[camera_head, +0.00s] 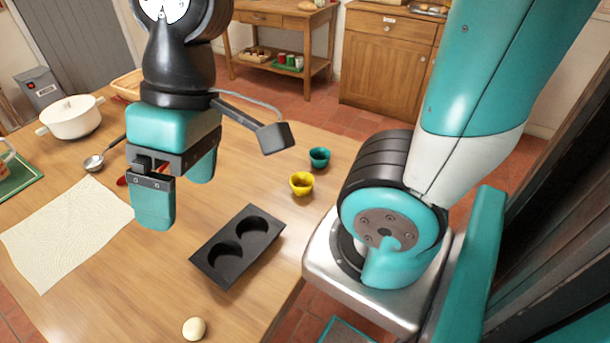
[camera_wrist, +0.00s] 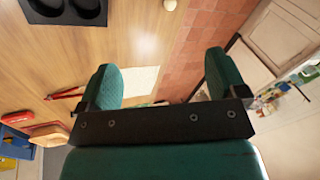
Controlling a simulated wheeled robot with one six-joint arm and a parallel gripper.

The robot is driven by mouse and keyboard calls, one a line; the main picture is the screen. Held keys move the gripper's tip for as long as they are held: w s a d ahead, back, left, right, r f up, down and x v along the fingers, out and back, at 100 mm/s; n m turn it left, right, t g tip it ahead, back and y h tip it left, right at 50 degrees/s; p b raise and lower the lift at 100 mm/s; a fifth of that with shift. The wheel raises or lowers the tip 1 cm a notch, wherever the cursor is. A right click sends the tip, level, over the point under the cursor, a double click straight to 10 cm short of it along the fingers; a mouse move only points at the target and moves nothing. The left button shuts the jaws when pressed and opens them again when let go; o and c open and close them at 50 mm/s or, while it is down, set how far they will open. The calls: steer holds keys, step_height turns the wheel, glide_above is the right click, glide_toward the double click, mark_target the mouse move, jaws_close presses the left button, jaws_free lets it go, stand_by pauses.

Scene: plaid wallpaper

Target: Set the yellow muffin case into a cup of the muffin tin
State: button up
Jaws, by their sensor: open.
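The yellow muffin case (camera_head: 301,183) stands upright on the table, behind and to the right of the muffin tin. The black muffin tin (camera_head: 213,266) lies near the table's right edge, and its two visible cups look empty. The tin also shows at the top left of the wrist view (camera_wrist: 60,20). My gripper (camera_head: 178,190) is open and empty above the table, to the left of the tin and the yellow case. Its two teal fingers (camera_wrist: 162,85) stand wide apart in the wrist view. The yellow case does not show in the wrist view.
A teal muffin case (camera_head: 319,158) stands just behind the yellow one. An egg (camera_head: 194,328) lies in front of the tin. A cream cloth (camera_head: 60,235), a ladle (camera_head: 95,162) and a white pot (camera_head: 72,118) are on the left. The wood between cloth and tin is clear.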

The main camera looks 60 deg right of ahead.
steer(key=w+d+f+m, duration=0.2)
steer(key=w+d+m, duration=0.5)
steer(key=w+d, duration=0.1)
steer(key=m+t+p, duration=0.1)
steer(key=m+p, duration=0.1)
steer(key=m, duration=1.8)
glide_above(302, 181)
steer(key=s, duration=0.3)
steer(key=f, duration=2.5)
steer(key=shift+w+f, duration=0.1)
steer(key=shift+w, duration=0.1)
steer(key=shift+w+p+x, duration=0.2)
steer(key=shift+x, duration=1.25)
steer(key=shift+w+p+x, duration=0.15)
steer(key=shift+p+x, duration=0.05)
steer(key=shift+x, duration=1.2)
steer(key=c, duration=0.9)
